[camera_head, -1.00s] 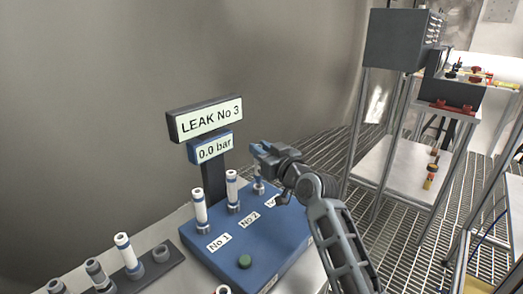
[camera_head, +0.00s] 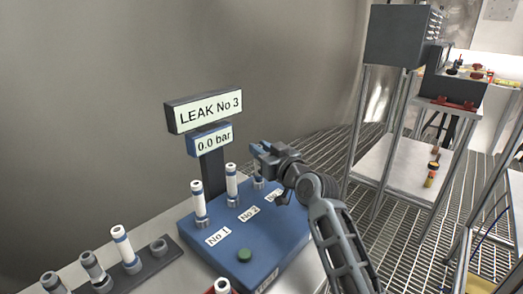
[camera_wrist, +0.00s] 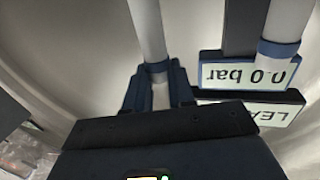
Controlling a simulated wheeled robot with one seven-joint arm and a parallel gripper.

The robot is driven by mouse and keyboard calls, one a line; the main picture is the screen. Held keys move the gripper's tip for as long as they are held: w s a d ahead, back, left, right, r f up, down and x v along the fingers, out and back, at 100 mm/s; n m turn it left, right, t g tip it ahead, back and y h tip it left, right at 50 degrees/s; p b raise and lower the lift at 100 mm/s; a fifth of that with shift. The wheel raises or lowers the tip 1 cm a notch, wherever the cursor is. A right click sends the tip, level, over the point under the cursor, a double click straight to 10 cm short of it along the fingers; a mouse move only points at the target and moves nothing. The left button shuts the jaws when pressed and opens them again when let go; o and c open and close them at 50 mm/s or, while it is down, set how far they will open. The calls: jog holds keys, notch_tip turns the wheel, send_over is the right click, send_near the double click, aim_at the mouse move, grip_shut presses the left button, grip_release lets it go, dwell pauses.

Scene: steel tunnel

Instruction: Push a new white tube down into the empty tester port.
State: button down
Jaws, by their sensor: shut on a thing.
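The blue tester (camera_head: 283,240) stands on the bench; its signs read "LEAK No 3" (camera_head: 209,110) and "0.0 bar" (camera_head: 213,141). White tubes with blue bands stand upright in port No 1 (camera_head: 198,203) and port No 2 (camera_head: 231,182). My gripper (camera_head: 262,155) is above the third port, shut on the upper end of a white tube (camera_head: 258,181). In the upside-down wrist view, the dark blue jaws (camera_wrist: 158,92) clasp this tube (camera_wrist: 147,25) near its blue band. Its lower end is at the third port; how deep it sits is hidden.
A dark rack (camera_head: 174,254) at left holds a white tube (camera_head: 122,244), grey pieces and an empty socket (camera_head: 159,246). A green button (camera_head: 244,255) is on the tester front. A white tube end in a red holder (camera_head: 221,286) is at the bottom edge. Metal shelving stands at right.

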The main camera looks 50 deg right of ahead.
jog(key=shift+f+b, duration=0.55)
jog(key=shift+f, duration=0.05)
jog(key=c, duration=0.9)
grip_release()
jog(key=b+v, duration=0.1)
jog(key=v, duration=0.6)
jog(key=shift+s+a, duration=0.1)
jog(key=shift+s, duration=0.3)
